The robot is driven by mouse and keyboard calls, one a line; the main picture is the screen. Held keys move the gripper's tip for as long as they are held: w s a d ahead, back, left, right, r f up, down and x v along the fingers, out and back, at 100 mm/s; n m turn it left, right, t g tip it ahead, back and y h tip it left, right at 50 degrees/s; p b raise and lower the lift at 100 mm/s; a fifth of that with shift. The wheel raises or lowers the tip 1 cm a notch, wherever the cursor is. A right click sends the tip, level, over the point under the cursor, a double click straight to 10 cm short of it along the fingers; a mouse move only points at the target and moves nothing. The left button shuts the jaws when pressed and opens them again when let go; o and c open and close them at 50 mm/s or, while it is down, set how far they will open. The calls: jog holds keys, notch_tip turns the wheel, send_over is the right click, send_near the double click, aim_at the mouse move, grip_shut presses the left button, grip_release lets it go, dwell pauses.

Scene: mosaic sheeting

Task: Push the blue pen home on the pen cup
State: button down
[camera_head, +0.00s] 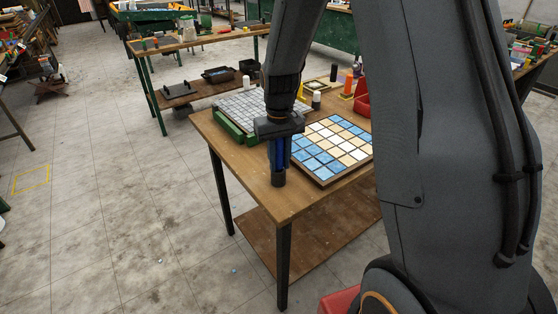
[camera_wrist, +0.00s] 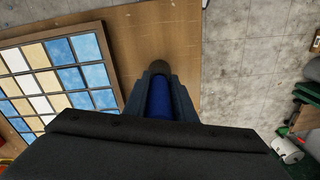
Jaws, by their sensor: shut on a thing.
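The blue pen (camera_head: 280,154) stands upright between the fingers of my gripper (camera_head: 279,166), which is shut on it. In the wrist view the pen (camera_wrist: 159,101) lies between the two dark fingers (camera_wrist: 158,84). The pen cup (camera_head: 278,181) is a small dark cylinder at the near left part of the wooden table, directly under the pen. The cup's dark round end (camera_wrist: 155,70) shows beyond the fingers in the wrist view. The pen's lower end is hidden, so I cannot tell how deep it sits in the cup.
A framed tile panel (camera_head: 333,146) of blue, white and tan squares lies just right of the cup. A grey grid sheet on a green base (camera_head: 232,131) lies behind. Bottles and a red bin (camera_head: 362,104) stand at the back. The wooden table's (camera_head: 247,172) edge is close to the cup.

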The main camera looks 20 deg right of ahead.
jog(key=c, duration=1.4)
grip_release()
jog(key=shift+r+b, duration=1.15)
jog(key=shift+r, duration=2.75)
